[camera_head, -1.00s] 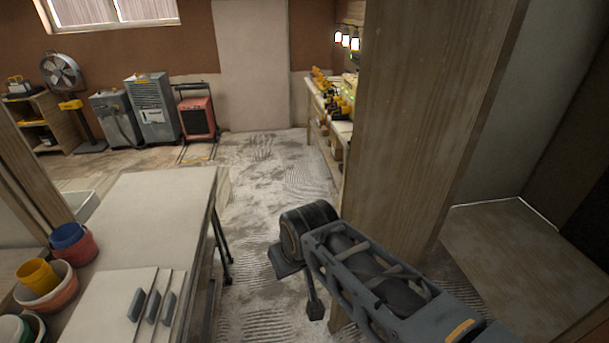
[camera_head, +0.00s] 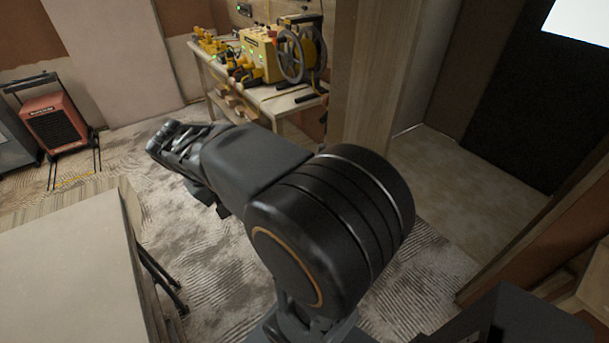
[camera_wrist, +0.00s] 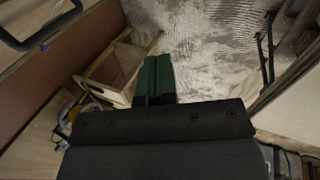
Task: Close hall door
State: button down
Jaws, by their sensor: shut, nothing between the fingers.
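A doorway (camera_head: 480,160) opens at the right of the head view, with a pale floor beyond it. A tall wooden panel (camera_head: 372,75) stands at its left side; I cannot tell whether it is the hall door's leaf or part of the frame. A dark upright panel (camera_head: 535,95) stands deeper in. My gripper (camera_wrist: 158,62) shows in the wrist view with its green fingers together and empty, above the floor. No contact with a door shows. A dark bar-shaped handle (camera_wrist: 45,38) is at the upper left there; what it belongs to is unclear.
A workbench (camera_head: 285,102) with yellow tools and a reel (camera_head: 300,55) stands behind my arm. A pale-topped table (camera_head: 70,255) is at the lower left, with a red heater (camera_head: 55,125) beyond. Textured floor (camera_head: 190,250) lies open between table and doorway.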

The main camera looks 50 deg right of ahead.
jog(key=w+d+f+m+g+h+b, duration=0.35)
jog(key=d+f+g, duration=0.2)
jog(key=d, duration=0.45)
jog(key=w+d+f+m+g+h+b, duration=0.3)
jog(key=w+d+f+m+g+h, duration=0.15)
jog(key=d+g, duration=0.35)
jog(key=s+d+t+p, duration=0.1)
jog(key=s+d+p, duration=0.1)
jog(key=s+d, duration=0.5)
jog(key=shift+s+d+f, duration=0.15)
jog(key=shift+s+d, duration=0.05)
jog(key=shift+s, duration=1.75)
